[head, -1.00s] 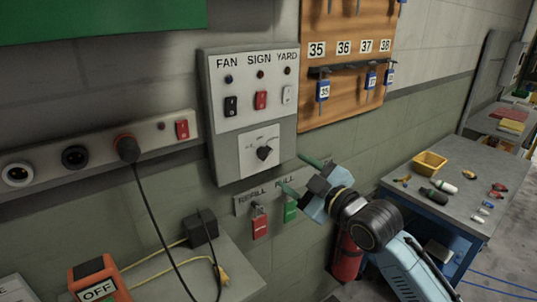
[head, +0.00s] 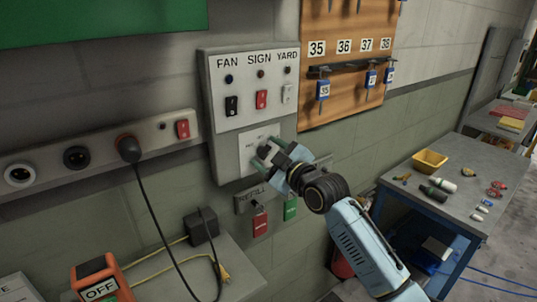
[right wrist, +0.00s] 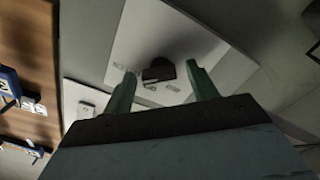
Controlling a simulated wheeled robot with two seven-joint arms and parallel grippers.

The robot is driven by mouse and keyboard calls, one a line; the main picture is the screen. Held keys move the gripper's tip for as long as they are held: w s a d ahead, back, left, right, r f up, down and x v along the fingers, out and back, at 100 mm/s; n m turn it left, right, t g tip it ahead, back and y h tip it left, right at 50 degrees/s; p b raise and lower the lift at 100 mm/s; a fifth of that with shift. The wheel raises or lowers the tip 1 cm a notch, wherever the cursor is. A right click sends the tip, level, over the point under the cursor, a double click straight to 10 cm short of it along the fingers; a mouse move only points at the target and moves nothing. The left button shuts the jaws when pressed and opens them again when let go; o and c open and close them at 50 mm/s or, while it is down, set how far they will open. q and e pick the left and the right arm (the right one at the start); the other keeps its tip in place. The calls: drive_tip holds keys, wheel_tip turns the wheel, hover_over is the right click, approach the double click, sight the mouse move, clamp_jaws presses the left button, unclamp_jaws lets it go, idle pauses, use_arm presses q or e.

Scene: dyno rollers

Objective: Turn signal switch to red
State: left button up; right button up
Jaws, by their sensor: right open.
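A dark rotary knob (right wrist: 159,70) sits on a pale plate (head: 250,150) on the lower part of the grey wall panel (head: 223,165). Small printed marks lie around the knob, too small to read. My right gripper (head: 267,151) is in front of this plate and hides the knob in the head view. In the right wrist view its two green fingers stand open, one on each side of the knob. I cannot tell whether they touch it. My left gripper is not in view.
Above the knob are the FAN switch (head: 231,106), red SIGN switch (head: 261,99) and YARD switch (head: 288,93). A key board (head: 345,100) hangs to the right. Red (head: 260,224) and green (head: 290,208) tags hang below. A workbench (head: 415,190) stands right.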

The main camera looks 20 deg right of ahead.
drive_tip(key=c, duration=1)
drive_tip(key=n+p, duration=0.1)
drive_tip(key=n, duration=0.3)
drive_tip(key=shift+n, duration=0.3)
drive_tip(key=n+p, duration=0.2)
drive_tip(key=n, duration=0.3)
drive_tip(key=shift+a+p, duration=0.1)
drive_tip(key=shift+p, duration=0.25)
drive_tip(key=n+p, duration=0.2)
drive_tip(key=n, duration=0.3)
drive_tip(key=shift+f+n, duration=0.15)
drive_tip(key=shift+n, duration=0.25)
drive_tip(key=shift+n+p, duration=0.6)
drive_tip(key=shift+n, duration=1.6)
drive_tip(key=shift+f, duration=0.1)
